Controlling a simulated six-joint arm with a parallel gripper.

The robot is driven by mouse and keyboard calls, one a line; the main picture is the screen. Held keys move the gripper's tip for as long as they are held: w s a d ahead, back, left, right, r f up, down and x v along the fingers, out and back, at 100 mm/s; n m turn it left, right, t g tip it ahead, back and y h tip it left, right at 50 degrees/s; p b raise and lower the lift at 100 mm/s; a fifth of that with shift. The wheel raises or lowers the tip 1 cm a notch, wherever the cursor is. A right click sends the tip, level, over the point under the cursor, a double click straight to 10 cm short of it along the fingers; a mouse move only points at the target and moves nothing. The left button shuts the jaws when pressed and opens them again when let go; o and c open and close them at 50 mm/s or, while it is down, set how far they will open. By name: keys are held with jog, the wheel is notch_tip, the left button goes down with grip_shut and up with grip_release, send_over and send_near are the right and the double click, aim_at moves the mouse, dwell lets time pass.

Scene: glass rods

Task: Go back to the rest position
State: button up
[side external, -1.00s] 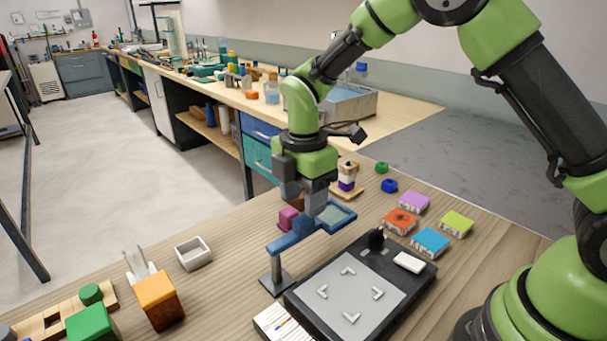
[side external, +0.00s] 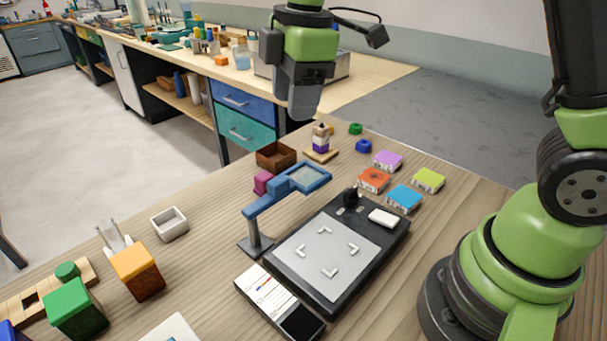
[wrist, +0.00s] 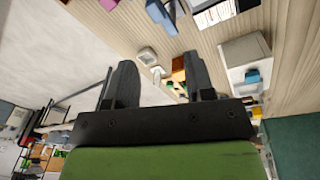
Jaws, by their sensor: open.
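My gripper (side external: 303,102) hangs above the back part of the wooden table, over the area behind the blue stand, and touches nothing there. In the wrist view its two dark fingers (wrist: 161,85) stand apart with nothing between them, so it is open and empty. No glass rods can be made out in either view.
Below are a blue stand (side external: 262,203) with a raised frame, a brown box (side external: 276,156) and a stacked peg toy (side external: 321,139). A black device with a grey plate (side external: 320,248) lies in front. Coloured blocks, including an orange one (side external: 136,270), stand around. The air about my gripper is clear.

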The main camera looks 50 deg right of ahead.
jog(key=s+d+r+m+t, duration=0.1)
jog(key=s+r+m+t, duration=0.2)
jog(key=s+m, duration=0.5)
jog(key=s+d+r+m+t+y, duration=0.1)
jog(key=s+d+r+m+t, duration=0.1)
jog(key=s+m, duration=0.7)
jog(key=shift+s+r+m+t, duration=0.25)
jog(key=shift+r+m+t, duration=0.2)
jog(key=shift+r, duration=0.2)
